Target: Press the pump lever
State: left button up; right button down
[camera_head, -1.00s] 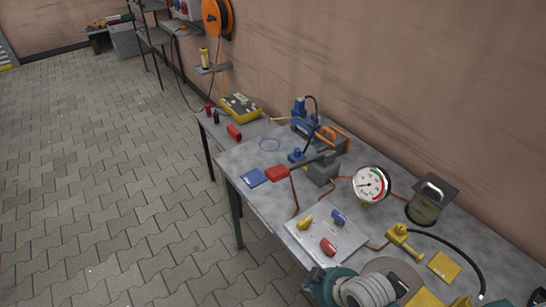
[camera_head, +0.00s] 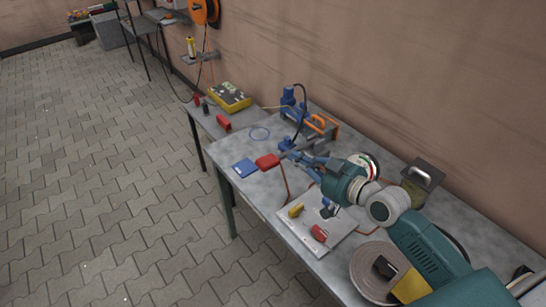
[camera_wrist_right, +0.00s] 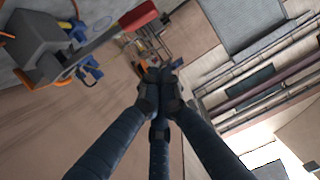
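The pump lever's red grip (camera_head: 267,161) is on the left end of a dark bar that runs to a grey pump block on the bench. My right gripper, partly overlapping the block, (camera_head: 297,155) reaches in from the right, beside the bar and right of the red grip. In the right wrist view the gripper's fingertips (camera_wrist_right: 159,82) meet and hold nothing visible. The red grip (camera_wrist_right: 138,17) and the grey block (camera_wrist_right: 40,48) show beyond them. The gripper looks apart from the grip; contact with the bar cannot be told. My left gripper is out of view.
A white board (camera_head: 325,228) with yellow, blue and red handles lies in front. A pressure gauge (camera_head: 366,163) is partly hidden behind my right wrist. A blue booklet (camera_head: 245,168) lies left of the grip. A green lantern-like can (camera_head: 418,185) stands by the wall.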

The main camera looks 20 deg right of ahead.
jog(key=p, duration=0.2)
send_over(273, 164)
notch_tip(273, 164, down, 2)
notch_tip(273, 164, down, 4)
jog(key=shift+r, duration=0.2)
jog(key=shift+f, duration=0.4)
jog(key=shift+f, duration=0.1)
